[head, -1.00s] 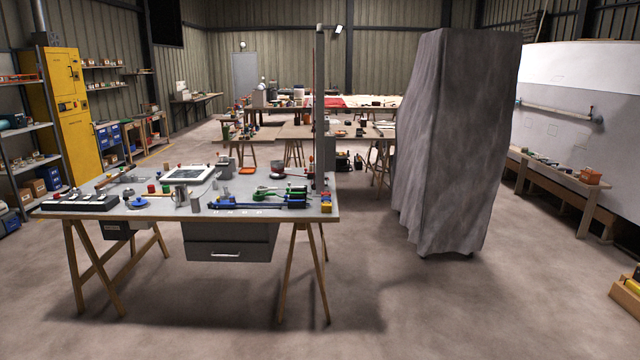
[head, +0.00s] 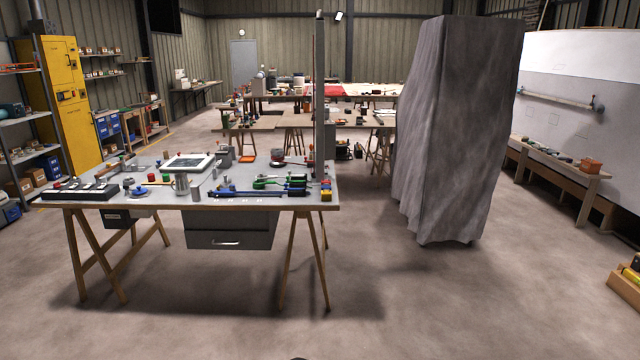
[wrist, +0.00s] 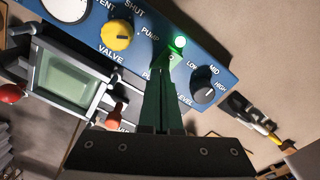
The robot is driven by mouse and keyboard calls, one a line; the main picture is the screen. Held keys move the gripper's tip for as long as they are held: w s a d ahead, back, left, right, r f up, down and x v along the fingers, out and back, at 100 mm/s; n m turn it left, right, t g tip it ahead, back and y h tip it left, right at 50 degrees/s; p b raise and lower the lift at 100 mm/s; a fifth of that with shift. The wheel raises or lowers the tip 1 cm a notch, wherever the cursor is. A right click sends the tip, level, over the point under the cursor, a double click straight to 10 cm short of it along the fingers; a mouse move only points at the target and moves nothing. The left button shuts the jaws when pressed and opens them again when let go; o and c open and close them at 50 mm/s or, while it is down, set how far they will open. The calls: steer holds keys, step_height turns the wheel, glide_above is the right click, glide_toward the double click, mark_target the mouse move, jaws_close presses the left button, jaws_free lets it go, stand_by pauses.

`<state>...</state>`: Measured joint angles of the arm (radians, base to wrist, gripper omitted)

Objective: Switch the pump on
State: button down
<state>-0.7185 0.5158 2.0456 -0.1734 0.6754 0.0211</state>
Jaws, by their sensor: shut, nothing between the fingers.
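In the wrist view a blue control panel (wrist: 148,67) carries the words VENT, SHUT, VALVE, PUMP, LOW, MID, HIGH and LEVEL. A green lamp (wrist: 180,41) glows beside the word PUMP. My gripper (wrist: 171,62) is shut and empty, its fingertips over the panel just below the lamp. A small light metal piece shows at the fingertips; I cannot tell whether it is the pump switch or whether they touch it. A yellow valve knob (wrist: 118,35) is to the left, and a black level knob (wrist: 204,92) is to the right. The fingers hide part of the panel.
In the wrist view a framed pale green screen (wrist: 72,85) and a red-orange piece (wrist: 114,117) lie left of the fingers. In the head view a cluttered workbench (head: 228,227) stands left of a tall draped object (head: 450,130). Open floor (head: 400,300) lies in front.

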step_height(320, 180, up, 6)
steer(key=shift+r, duration=0.25)
steer(key=s+d+r+m+y, duration=0.1)
steer(key=s+d+r+m, duration=0.25)
steer(key=d, duration=0.45)
steer(key=s+d+r+m, duration=0.3)
steer(key=d+r+m, duration=0.15)
steer(key=d, duration=0.35)
steer(key=s+d+r+m, duration=0.1)
steer(key=s+d+m, duration=0.2)
steer(key=s, duration=0.4)
steer(key=shift+d+m+y, duration=0.3)
steer(key=shift+d+y, duration=0.1)
